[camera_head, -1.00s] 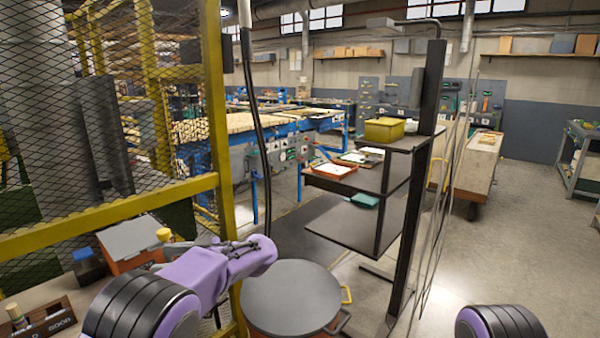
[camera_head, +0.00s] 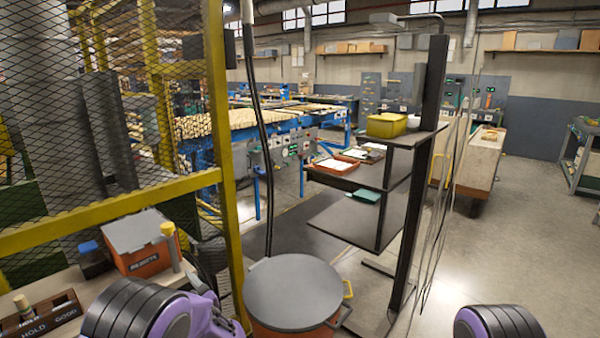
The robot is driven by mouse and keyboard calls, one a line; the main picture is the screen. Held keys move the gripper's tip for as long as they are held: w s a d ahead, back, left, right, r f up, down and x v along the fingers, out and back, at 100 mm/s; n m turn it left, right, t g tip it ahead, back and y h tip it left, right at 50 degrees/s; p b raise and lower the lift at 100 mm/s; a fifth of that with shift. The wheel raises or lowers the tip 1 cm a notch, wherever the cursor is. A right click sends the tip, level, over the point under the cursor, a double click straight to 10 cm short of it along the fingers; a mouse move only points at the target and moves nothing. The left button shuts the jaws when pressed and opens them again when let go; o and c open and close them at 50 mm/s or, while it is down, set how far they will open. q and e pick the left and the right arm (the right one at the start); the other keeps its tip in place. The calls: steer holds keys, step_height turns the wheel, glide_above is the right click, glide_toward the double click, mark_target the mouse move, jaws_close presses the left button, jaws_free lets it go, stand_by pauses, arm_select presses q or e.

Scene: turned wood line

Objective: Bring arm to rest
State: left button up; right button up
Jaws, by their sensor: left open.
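My left arm shows at the bottom left, with a black ribbed joint and purple links folded in low. Only a small part of my left gripper (camera_head: 226,320) shows at the bottom edge, beside the purple link; it is open, and its fingertips are hard to make out. I see nothing held in it. Only the ribbed black and purple upper part of my right arm shows at the bottom right. My right gripper is out of view.
A round drum (camera_head: 293,285) with a grey lid stands close right of my left arm. A bench at left holds an orange box (camera_head: 138,250) and a labelled wooden block (camera_head: 38,318). A yellow mesh fence (camera_head: 226,200) and dark shelf rack (camera_head: 408,210) stand near. Floor is clear at right.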

arm_select(q)
steer(key=s+f+m+g+h, duration=0.15)
steer(key=s+f+h, duration=0.25)
steer(key=s+f, duration=0.4)
steer(key=s+f+m+g+h, duration=0.1)
steer(key=s+f+m+h, duration=0.4)
steer(key=f, duration=0.6)
steer(key=s+f+g+h, duration=0.1)
steer(key=s+f+g, duration=0.2)
steer(key=s, duration=1.2)
steer(key=s+f+n+g+h, duration=0.1)
steer(key=s+f+g, duration=0.3)
steer(key=s, duration=1)
steer(key=shift+s+d+f+h, duration=0.15)
steer(key=shift+s+f+h, duration=0.15)
steer(key=shift+s+f, duration=0.1)
